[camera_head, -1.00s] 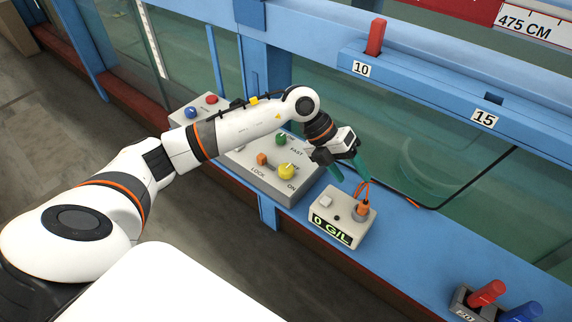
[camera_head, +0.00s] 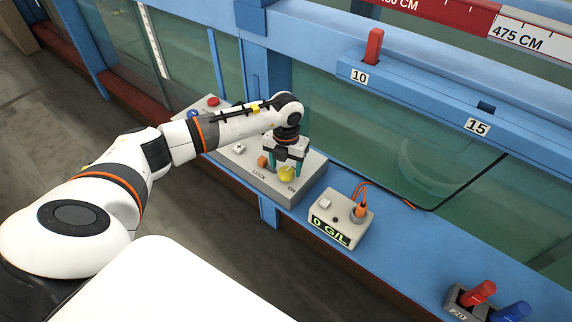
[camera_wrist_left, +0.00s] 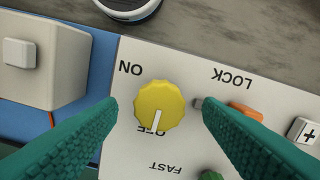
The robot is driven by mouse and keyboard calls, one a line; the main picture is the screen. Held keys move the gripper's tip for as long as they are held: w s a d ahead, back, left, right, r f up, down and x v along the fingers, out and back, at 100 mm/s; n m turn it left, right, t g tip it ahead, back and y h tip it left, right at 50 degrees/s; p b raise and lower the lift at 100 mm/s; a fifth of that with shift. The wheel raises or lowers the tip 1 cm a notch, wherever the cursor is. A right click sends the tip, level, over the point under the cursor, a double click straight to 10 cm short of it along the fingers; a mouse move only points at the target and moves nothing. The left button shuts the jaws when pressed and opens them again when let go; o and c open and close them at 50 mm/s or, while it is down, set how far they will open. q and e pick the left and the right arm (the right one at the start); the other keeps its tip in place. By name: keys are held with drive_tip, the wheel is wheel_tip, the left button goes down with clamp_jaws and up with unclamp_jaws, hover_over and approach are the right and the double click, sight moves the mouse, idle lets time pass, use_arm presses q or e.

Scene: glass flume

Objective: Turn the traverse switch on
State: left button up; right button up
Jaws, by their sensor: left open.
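The traverse switch appears to be the yellow knob (camera_head: 286,174) on the grey control box (camera_head: 312,176). In the left wrist view the knob (camera_wrist_left: 160,98) has a white pointer aimed at OFF, with ON printed to its upper left. My left gripper (camera_head: 284,168) is over the knob, pointing down, with teal fingers open. In the wrist view the fingertips (camera_wrist_left: 158,104) lie on either side of the knob, with gaps showing; I cannot tell their exact height. My right gripper is not in view.
An orange switch (camera_head: 262,161) by LOCK sits close beside the knob. A small meter box (camera_head: 338,217) reading 0 G/L, with an orange cable, stands to the right. A holder (camera_head: 466,303) with red and blue pieces is further right. The flume glass rises behind.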

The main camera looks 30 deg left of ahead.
use_arm(q)
drive_tip(key=shift+f, duration=1)
